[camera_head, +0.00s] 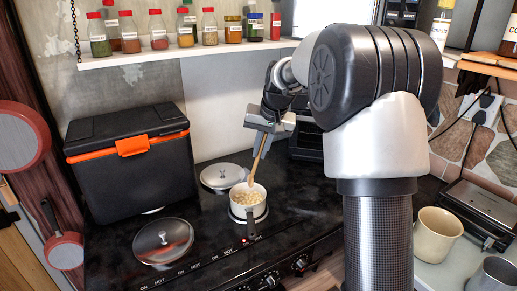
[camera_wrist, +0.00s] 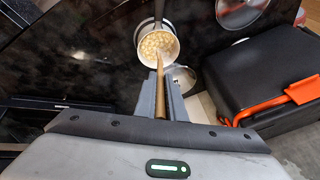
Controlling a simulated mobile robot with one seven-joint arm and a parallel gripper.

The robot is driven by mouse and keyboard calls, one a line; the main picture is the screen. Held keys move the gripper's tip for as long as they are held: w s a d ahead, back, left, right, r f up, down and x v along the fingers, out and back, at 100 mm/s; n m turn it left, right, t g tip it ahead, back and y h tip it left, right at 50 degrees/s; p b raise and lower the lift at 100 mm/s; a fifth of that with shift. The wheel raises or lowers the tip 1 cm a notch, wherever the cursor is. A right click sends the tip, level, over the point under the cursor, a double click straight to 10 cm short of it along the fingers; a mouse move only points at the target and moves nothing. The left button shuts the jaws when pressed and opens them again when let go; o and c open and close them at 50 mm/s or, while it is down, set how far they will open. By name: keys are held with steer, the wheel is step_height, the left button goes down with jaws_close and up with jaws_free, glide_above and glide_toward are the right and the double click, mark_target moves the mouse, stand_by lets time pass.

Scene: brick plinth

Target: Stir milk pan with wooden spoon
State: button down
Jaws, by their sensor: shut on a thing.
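The milk pan (camera_head: 248,203) is a small white pan with a dark handle, standing on the stove, with many small pale round pieces inside. It also shows in the wrist view (camera_wrist: 174,57). The wooden spoon (camera_head: 257,155) slants down with its lower end at the pan's contents, and it runs between my fingers in the wrist view (camera_wrist: 160,90). My gripper (camera_head: 266,125) is above the pan and shut on the spoon's handle. The spoon's lower tip is hidden among the pale pieces.
A black box with an orange latch (camera_head: 131,165) stands left of the pan. A lidded burner (camera_head: 163,241) is at front left and another lid (camera_head: 226,177) is behind the pan. A spice shelf (camera_head: 180,55) hangs above. A beige cup (camera_head: 438,234) stands at right.

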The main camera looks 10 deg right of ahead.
steer(key=s+d+f+b+x, duration=0.1)
steer(key=b+x, duration=0.3)
steer(key=x, duration=0.5)
steer(key=shift+s+a, duration=0.2)
steer(key=shift+s, duration=0.2)
steer(key=shift+s+d+b, duration=0.1)
steer(key=shift+s+b, duration=0.05)
steer(key=shift+b, duration=0.25)
